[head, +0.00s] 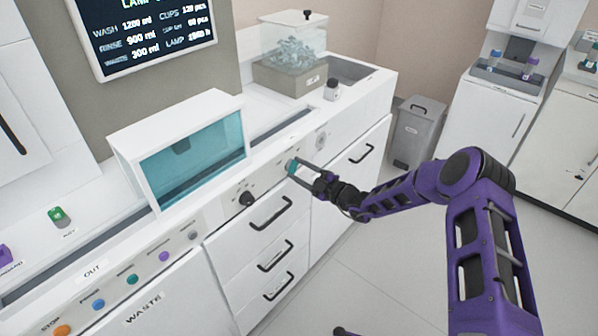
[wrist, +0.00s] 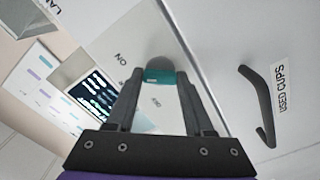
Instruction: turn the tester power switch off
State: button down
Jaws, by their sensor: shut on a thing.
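The tester power switch shows as a teal handle (head: 291,167) on the white front panel of the machine, above the drawers. In the wrist view the teal switch handle (wrist: 158,76) sits between my fingertips, against a grey round part. A label "ON" (wrist: 120,59) is printed to its left, and a smaller label that I cannot read clearly (wrist: 155,102) lies between my fingers. My gripper (head: 297,171) is shut on the switch; it also shows in the wrist view (wrist: 159,80). The fingers hide part of the panel.
A black knob (head: 247,199) is on the panel left of my gripper. Drawers with black handles (head: 270,212) lie below. A glass-fronted white box (head: 190,155) stands on the counter behind. A grey bin (head: 417,132) stands to the right. The floor in front is clear.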

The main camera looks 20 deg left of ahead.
jog(key=n+b, duration=0.1)
jog(key=n, duration=0.3)
jog(key=shift+f, duration=0.1)
jog(key=n+b, duration=0.1)
jog(key=n, duration=0.7)
jog(key=shift+n, duration=0.3)
jog(key=shift+n+b, duration=0.35)
jog(key=shift+n, duration=1.85)
jog(key=shift+c, duration=1.4)
grip_release()
jog(key=shift+d, duration=0.1)
